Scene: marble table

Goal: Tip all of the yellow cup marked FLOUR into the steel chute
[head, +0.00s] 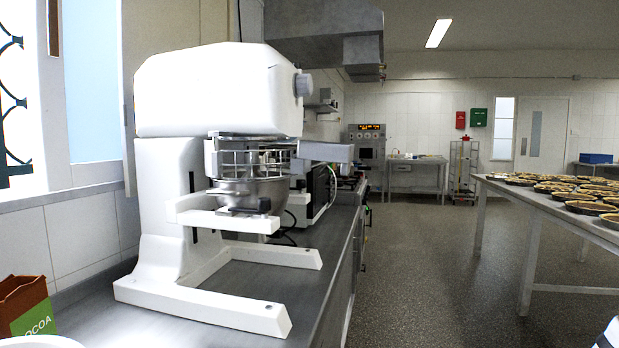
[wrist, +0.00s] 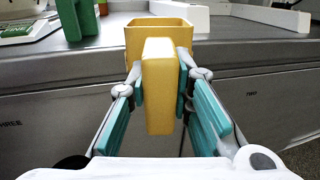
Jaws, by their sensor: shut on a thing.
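A yellow cup (wrist: 185,38) is in the wrist view, upright, with its thick handle towards me. My gripper (wrist: 160,88) is shut on the handle, one teal-padded finger on each side. The cup appears in front of or above the counter edge; I cannot tell how high. No FLOUR mark shows on the visible side, and its contents are hidden. In the head view, a grey steel chute (head: 326,152) juts right from the wire guard over the mixer's steel bowl (head: 250,192). My gripper and the yellow cup are not in the head view.
The white mixer (head: 215,90) stands on the steel counter (head: 290,265); its feet spread forward. A brown and green cocoa bag (head: 28,308) is at lower left. In the wrist view, a green object (wrist: 76,18) stands on the counter. Pie tins fill a table (head: 538,199) across the aisle.

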